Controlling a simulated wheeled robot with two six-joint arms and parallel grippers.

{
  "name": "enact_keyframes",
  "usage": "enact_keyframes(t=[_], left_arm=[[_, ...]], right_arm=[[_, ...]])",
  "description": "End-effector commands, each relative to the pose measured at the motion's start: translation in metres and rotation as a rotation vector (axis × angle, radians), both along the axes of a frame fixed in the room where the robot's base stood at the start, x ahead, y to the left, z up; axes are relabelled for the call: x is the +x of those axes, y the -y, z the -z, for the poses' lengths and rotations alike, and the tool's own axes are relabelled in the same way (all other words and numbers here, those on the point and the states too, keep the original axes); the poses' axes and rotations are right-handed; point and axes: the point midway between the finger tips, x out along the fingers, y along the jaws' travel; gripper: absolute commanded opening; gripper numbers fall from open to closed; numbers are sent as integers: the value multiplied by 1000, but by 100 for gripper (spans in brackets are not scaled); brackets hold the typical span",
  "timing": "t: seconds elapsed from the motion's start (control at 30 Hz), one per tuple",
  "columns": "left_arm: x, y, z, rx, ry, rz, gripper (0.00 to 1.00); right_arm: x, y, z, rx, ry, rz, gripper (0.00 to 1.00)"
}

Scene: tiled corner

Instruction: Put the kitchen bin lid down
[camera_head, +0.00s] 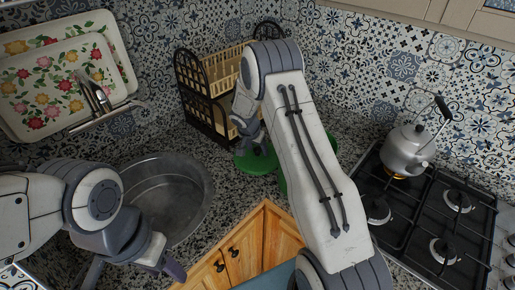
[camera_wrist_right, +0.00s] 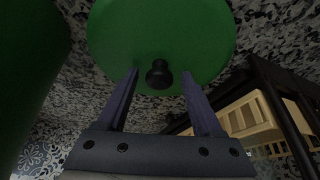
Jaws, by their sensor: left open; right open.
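A green bin lid (camera_head: 256,160) lies on the speckled counter in the corner, in front of the dish rack. In the right wrist view the round lid (camera_wrist_right: 160,25) shows its black knob (camera_wrist_right: 159,74). My right gripper (camera_wrist_right: 160,75) is open, its fingertips on either side of the knob with a gap to each. A green body, apparently the bin (camera_wrist_right: 25,60), stands at the left of that view. In the head view my right arm mostly hides it (camera_head: 281,181). My left gripper (camera_head: 170,268) is open over the front of the sink, apart from the lid.
A dish rack (camera_head: 218,84) stands behind the lid. A round sink (camera_head: 172,200) is at the left, with floral trays (camera_head: 62,85) behind it. A kettle (camera_head: 408,150) sits on the gas hob (camera_head: 425,220) at the right.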

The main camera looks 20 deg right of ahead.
Motion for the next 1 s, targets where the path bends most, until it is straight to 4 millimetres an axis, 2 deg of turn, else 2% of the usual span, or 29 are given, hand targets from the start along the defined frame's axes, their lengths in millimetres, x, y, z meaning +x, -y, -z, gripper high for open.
enact_keyframes(t=[0.07, 0.17, 0.43, 0.6, 0.73, 0.9, 0.97, 1.0], left_arm=[[0, 0, -7, 0, 0, 0, 50], [0, 0, 1, 0, 0, 0, 50], [0, 0, 14, 0, 0, 1, 50], [0, 0, 19, 0, 0, 1, 50], [0, 0, 20, 0, 0, 1, 50], [0, 0, 21, 0, 0, 1, 50], [0, 0, 20, 0, 0, 1, 50], [0, 0, 20, 0, 0, 1, 50]], right_arm=[[0, 0, -5, 0, 0, -1, 68], [-2, -5, -16, -1, 6, -1, 68], [-16, -23, -71, -1, 7, -1, 68], [-23, -32, -98, 0, 5, -2, 68], [-27, -35, -109, 0, 3, -1, 68], [-29, -38, -114, 0, -1, -5, 68], [-32, -47, -119, 2, -7, -32, 68], [-38, -58, -123, 4, -19, -69, 68]])
